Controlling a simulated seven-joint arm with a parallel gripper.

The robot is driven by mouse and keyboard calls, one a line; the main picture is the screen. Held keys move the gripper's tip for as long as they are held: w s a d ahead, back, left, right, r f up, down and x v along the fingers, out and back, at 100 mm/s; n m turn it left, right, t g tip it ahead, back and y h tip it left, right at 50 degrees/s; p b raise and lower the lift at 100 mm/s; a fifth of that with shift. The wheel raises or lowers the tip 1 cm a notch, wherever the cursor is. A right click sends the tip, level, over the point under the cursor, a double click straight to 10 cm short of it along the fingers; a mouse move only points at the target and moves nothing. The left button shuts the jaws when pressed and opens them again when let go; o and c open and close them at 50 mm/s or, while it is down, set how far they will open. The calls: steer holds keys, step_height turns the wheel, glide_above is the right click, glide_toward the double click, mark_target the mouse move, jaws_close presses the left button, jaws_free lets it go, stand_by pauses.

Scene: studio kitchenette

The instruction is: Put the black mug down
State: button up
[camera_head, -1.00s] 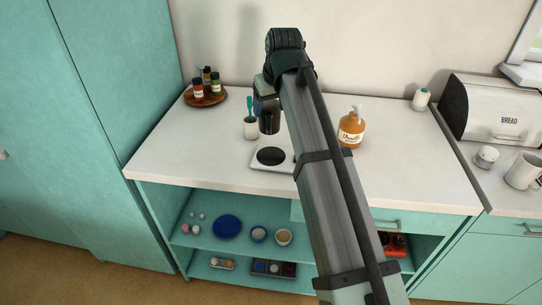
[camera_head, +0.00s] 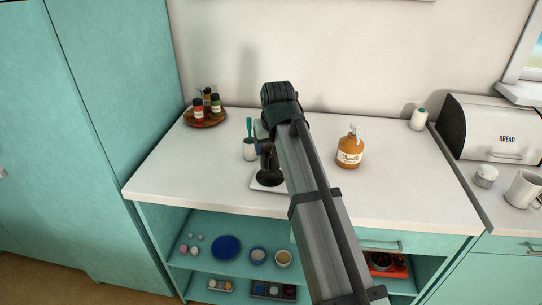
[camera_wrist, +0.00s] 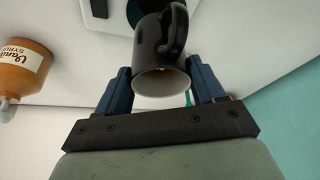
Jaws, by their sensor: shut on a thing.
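The black mug (camera_wrist: 155,45) is between the two blue fingers of my gripper (camera_wrist: 160,88) in the wrist view. Its pale inside faces the camera and its handle is at the upper right. In the head view the black mug (camera_head: 268,163) is low over a white square base (camera_head: 257,187) with a dark round centre. I cannot tell whether the mug touches the base. My gripper (camera_head: 264,147) is shut on the mug, partly hidden behind my arm.
A white cup with a teal utensil (camera_head: 249,150) stands close left of the mug. An amber syrup bottle (camera_head: 350,152) is to the right. A round wooden tray with bottles (camera_head: 205,120) is at the back left. The counter's front left is clear.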

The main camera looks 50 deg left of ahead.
steer(key=shift+f, duration=1.8)
steer(key=shift+f, duration=0.1)
steer(key=o, duration=1.3)
steer(key=v, duration=1.2)
steer(key=shift+a, duration=0.1)
